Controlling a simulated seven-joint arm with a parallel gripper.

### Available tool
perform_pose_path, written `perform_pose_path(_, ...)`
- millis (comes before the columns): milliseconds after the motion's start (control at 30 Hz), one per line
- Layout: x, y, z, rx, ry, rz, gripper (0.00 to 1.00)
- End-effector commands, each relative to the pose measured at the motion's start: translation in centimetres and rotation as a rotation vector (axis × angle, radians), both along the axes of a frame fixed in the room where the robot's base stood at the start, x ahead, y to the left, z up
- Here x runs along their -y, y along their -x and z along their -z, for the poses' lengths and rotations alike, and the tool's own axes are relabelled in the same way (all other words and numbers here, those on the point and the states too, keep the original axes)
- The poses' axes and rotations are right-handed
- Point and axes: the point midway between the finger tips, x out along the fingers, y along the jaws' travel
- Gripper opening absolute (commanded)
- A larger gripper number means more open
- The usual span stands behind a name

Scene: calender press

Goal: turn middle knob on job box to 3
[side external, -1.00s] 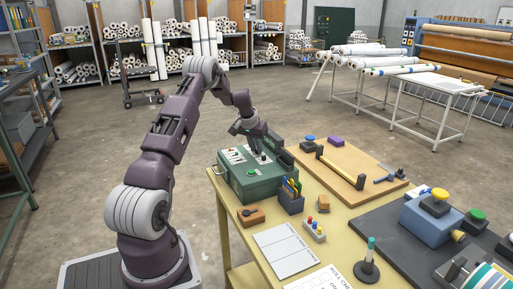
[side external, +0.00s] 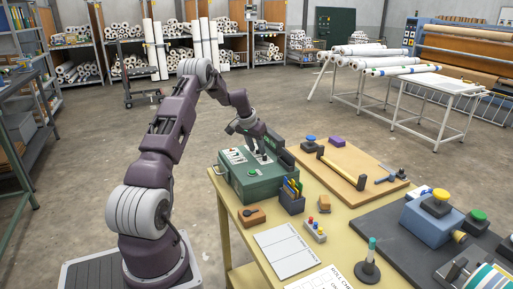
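The job box (side external: 251,184) is a dark green box at the far left of the yellow table. Its top has light panels (side external: 236,155) on the left and a green button (side external: 252,172) on the front part. My gripper (side external: 264,158) points down over the right part of the box's top, at or just above the panel there. The knobs are too small to tell apart, and the middle one is not clear behind the gripper. I cannot tell whether the fingers are open or touch a knob.
A dark holder with colored cards (side external: 292,196) stands close to the box's right front. A brown block (side external: 250,215) and a sheet (side external: 286,250) lie in front.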

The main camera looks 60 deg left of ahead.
Motion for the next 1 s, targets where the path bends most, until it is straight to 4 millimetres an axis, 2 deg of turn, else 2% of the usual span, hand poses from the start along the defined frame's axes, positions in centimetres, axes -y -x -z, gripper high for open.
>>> perform_pose_path(300,-0.1,0.0,-0.3,0.003,-0.003,-0.002,0.37)
perform_pose_path(600,1.0,1.9,-5.5,0.003,-0.003,-0.002,0.37)
perform_pose_path(700,1.2,2.2,-6.4,0.002,-0.003,-0.001,0.37)
perform_pose_path(1000,1.3,2.3,-6.6,0.001,-0.002,0.000,0.37)
